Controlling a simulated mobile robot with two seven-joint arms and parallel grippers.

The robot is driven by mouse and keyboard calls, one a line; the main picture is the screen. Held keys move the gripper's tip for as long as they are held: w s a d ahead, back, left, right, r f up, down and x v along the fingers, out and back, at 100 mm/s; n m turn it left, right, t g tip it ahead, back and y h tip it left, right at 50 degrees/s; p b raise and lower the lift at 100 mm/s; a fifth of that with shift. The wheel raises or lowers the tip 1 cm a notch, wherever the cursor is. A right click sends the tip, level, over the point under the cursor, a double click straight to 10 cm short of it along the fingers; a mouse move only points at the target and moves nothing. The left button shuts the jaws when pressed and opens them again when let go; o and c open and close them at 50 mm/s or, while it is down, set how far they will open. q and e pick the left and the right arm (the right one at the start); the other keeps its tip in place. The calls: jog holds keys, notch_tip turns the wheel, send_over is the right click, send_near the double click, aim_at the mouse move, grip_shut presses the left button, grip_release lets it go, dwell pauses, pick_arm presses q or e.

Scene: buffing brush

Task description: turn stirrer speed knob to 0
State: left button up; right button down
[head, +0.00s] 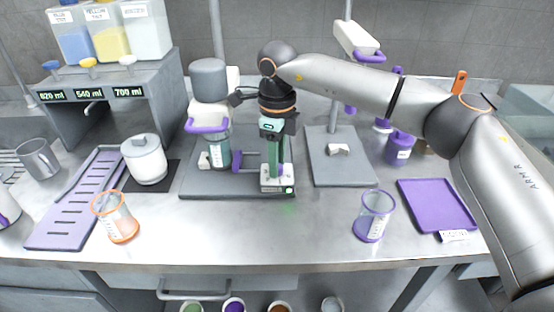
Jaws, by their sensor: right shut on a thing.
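The stirrer has a grey motor head (208,80) on the left half of a dark grey base plate (225,191). A clear beaker with liquid (218,152) and a purple rim stands under the head. A small white control box (277,186) with a lit green light sits at the plate's right front. My right gripper (272,165) points straight down over this box, its fingers reaching the box's top. It is shut on the stirrer speed knob, which the fingers hide. The knob's setting cannot be read. My left gripper is not in view.
A second grey stand plate (341,172) is right of the stirrer. A purple-rimmed beaker (374,216), a purple tray (435,204) and an orange-rimmed beaker (116,217) stand toward the front. A white-and-grey pot (145,160) is at left. The front middle counter is clear.

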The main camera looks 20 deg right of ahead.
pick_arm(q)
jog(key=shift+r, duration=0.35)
pick_arm(e)
jog(key=shift+r+n, duration=0.1)
jog(key=shift+n, duration=0.3)
jog(key=shift+n+p, duration=0.5)
jog(key=shift+n, duration=0.1)
jog(key=n+p, duration=0.1)
jog(key=n, duration=0.2)
jog(key=n+p, duration=0.1)
jog(key=n, duration=0.4)
jog(key=shift+n, duration=0.4)
jog(key=n, duration=0.6)
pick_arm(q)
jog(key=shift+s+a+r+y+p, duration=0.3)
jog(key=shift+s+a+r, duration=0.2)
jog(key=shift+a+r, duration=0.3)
pick_arm(e)
jog(key=n, duration=0.7)
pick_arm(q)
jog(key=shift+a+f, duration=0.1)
pick_arm(e)
jog(key=c, duration=0.6)
grip_release()
